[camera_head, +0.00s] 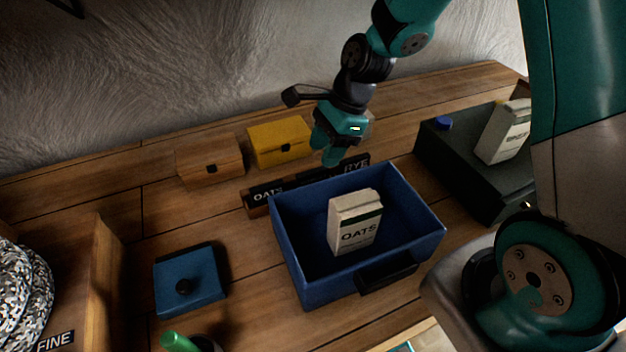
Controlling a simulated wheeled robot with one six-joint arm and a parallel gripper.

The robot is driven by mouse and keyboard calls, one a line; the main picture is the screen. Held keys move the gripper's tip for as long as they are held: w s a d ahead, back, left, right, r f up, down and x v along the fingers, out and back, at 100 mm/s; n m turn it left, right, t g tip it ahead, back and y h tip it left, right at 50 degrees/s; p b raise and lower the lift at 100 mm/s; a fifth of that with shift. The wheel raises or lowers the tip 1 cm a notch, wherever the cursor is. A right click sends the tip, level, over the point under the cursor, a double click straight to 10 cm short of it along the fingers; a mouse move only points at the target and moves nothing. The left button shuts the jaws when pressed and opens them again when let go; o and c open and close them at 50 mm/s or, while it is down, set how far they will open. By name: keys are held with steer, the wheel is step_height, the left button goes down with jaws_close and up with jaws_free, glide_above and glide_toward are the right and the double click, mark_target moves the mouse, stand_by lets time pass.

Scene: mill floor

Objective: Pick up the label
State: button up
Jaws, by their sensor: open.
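A dark label strip reading OATS (268,190) and a dark label reading RYE (356,165) stand in a row behind the blue bin (290,250). The middle of that row is partly hidden by my gripper. My gripper (326,152) is open, pointing down just above the row, between the two words. I cannot tell whether its fingers touch a label. No label is seen between the fingers.
The blue bin holds an upright OATS carton (354,222). A dark box (470,185) with another carton (503,130) is at right. Small yellow (279,141) and wooden (209,160) boxes stand behind.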

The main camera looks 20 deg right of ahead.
mark_target(314, 171)
steer(key=shift+p+x, duration=0.35)
steer(key=shift+x, duration=2.35)
steer(key=shift+w, duration=0.15)
jaws_close()
